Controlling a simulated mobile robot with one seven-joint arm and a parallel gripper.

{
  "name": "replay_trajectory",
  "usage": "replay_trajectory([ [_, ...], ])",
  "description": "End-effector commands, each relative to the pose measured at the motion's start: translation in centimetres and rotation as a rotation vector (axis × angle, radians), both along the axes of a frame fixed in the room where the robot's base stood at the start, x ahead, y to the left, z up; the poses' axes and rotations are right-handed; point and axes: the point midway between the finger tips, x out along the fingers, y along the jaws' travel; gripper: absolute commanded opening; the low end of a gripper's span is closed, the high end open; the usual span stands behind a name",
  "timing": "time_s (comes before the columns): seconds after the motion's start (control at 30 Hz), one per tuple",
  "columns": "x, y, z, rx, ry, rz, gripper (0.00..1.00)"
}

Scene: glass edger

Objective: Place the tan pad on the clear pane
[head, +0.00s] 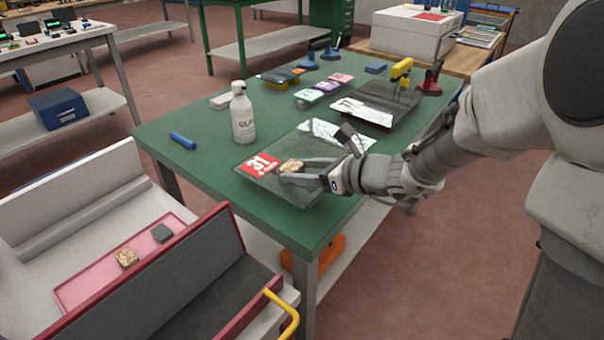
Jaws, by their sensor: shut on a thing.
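The clear pane (283,188) lies on the green table near its front edge, with a red label marked 31 (258,165) at its left and crumpled silver wrap (337,132) at its back. My gripper (287,173) is over the pane, shut on a tan pad (292,165) just right of the label. I cannot tell whether the pad touches the glass. The fingers hide part of the pad and the pane's right side. A second tan pad (126,258) lies on a pink tray (90,293) at the lower left, beside a dark grey pad (162,233).
A white spray bottle (243,118) stands behind the label. A blue stick (183,140) lies at the table's left. Another pane (380,96) with a yellow tool (401,71) is at the back right. The table's front left corner is clear.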

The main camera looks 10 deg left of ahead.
Motion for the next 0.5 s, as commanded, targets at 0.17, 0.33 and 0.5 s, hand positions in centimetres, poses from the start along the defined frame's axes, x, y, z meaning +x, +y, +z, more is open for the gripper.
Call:
replay_trajectory([
  [0.17, 0.01, -0.02, 0.08, 0.000, -0.001, 0.000, 0.10],
  [0.33, 0.01, -0.02, -0.17, 0.000, -0.001, 0.000, 0.69],
  [0.5, 0.01, -0.03, -0.15, 0.000, -0.001, 0.000, 0.90],
])
